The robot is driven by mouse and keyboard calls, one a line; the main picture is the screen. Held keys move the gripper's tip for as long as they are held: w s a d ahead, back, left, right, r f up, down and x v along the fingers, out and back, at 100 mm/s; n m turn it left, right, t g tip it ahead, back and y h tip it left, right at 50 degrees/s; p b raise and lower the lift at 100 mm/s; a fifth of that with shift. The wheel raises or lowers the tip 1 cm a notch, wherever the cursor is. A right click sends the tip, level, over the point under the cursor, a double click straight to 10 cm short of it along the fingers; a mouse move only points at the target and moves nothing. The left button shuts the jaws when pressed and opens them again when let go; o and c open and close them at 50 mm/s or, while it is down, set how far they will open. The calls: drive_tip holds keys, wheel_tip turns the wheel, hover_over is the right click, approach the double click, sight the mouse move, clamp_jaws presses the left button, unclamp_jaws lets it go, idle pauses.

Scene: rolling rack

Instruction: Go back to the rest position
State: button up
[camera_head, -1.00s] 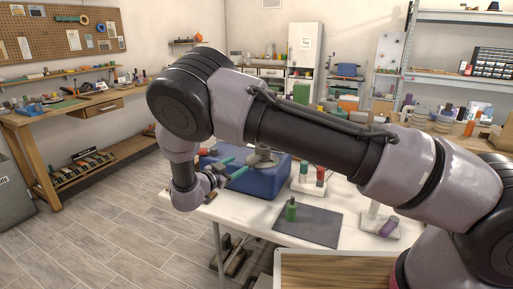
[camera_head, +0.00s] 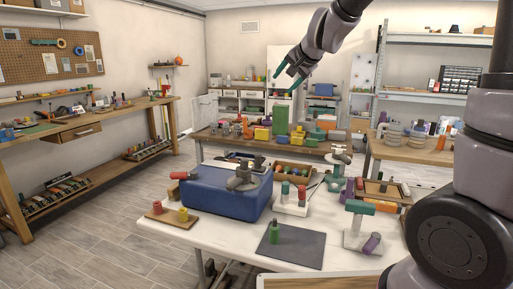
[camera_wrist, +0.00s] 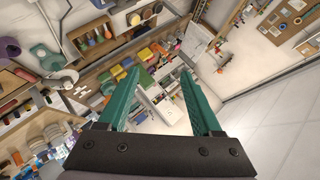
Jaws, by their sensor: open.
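My gripper (camera_head: 285,80) is raised high above the back of the white table in the head view, at the upper middle. Its two green fingers are apart with nothing between them. In the wrist view the open fingers (camera_wrist: 160,95) frame a distant view of the shelves and benches. My arm comes in from the right edge of the head view, and its upper part leaves the top of the picture.
The white table (camera_head: 160,232) holds a blue box (camera_head: 222,196), a dark mat (camera_head: 295,247) with a green object (camera_head: 274,232), and a stand with a teal top (camera_head: 360,207). A wooden workbench (camera_head: 90,129) stands at the left. Open floor lies between.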

drive_tip(key=s+d+n+g+h, duration=0.1)
drive_tip(key=s+d, duration=0.7)
drive_tip(key=s, duration=0.5)
drive_tip(key=s+d+n+g+h, duration=0.1)
drive_tip(key=s+d, duration=0.6)
drive_tip(key=s, duration=0.7)
drive_tip(key=shift+s+d+f+n+g, duration=0.15)
drive_tip(key=shift+d+f+n+g, duration=0.2)
drive_tip(key=shift+g, duration=0.35)
drive_tip(key=shift+r, duration=0.1)
